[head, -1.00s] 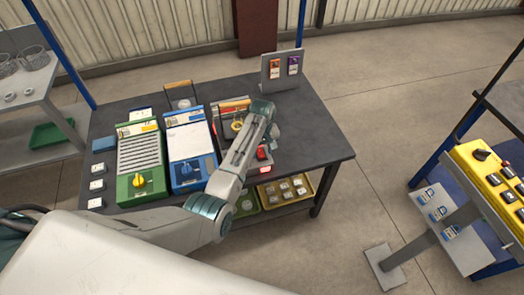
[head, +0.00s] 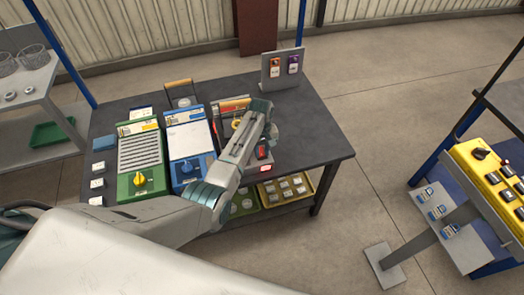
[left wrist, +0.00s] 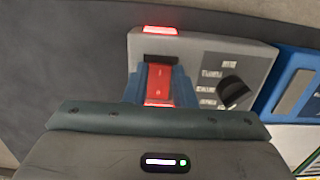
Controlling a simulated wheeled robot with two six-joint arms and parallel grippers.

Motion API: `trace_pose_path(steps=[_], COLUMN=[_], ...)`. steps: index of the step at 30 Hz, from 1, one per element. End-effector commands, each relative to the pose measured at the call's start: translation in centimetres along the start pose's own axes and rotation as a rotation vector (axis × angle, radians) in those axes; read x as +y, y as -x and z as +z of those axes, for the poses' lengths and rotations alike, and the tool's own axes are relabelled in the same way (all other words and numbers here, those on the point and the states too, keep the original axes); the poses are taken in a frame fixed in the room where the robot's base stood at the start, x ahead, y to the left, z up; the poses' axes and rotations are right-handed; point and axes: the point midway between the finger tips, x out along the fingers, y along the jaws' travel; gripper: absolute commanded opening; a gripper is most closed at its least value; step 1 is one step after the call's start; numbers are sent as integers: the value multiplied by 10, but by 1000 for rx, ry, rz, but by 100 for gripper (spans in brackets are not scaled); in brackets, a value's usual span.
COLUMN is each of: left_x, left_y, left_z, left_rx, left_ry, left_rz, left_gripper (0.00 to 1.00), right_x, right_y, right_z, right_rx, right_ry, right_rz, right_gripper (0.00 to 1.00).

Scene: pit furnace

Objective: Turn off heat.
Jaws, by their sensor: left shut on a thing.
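A grey control box (left wrist: 215,55) fills the upper middle of the left wrist view. It carries a red rocker switch (left wrist: 158,83), a lit red lamp (left wrist: 160,31) and a black knob (left wrist: 236,92) beside printed labels. My left gripper (left wrist: 160,88) is shut on the red switch, with one blue finger on each side of it. In the head view my left gripper (head: 262,143) reaches down over the box, and my arm hides much of it. The lit lamp (head: 265,168) shows at the box's front edge. My right gripper is not in view.
A blue unit (head: 186,143) and a green unit (head: 140,155), each with a front knob, stand left of the box. A grey sign stand (head: 282,68) stands at the back. The dark table (head: 310,130) is clear on the right. A yellow panel (head: 478,165) stands far right.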

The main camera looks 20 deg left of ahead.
Motion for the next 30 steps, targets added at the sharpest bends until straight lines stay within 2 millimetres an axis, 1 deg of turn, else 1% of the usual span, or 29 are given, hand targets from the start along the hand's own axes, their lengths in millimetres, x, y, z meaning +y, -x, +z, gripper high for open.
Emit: trace_pose_path(steps=[3,9,19,20,21,23,30], left_x=[0,0,0,0,0,0,0], left_y=[1,2,3,3,3,3,3], left_z=[-4,-5,-5,-5,-5,-5,-5], left_rx=[-84,-170,-180,-179,-179,-179,-179], left_ry=[0,-1,0,0,0,0,0], left_rz=[-2,0,1,1,1,1,1], left_gripper=[1,1,1,27,35,45,45], right_x=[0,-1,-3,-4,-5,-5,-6], right_y=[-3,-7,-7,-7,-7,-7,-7], right_z=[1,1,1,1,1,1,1], right_rx=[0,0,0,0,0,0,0], right_ry=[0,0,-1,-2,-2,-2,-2], right_rz=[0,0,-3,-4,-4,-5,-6], right_gripper=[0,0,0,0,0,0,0])
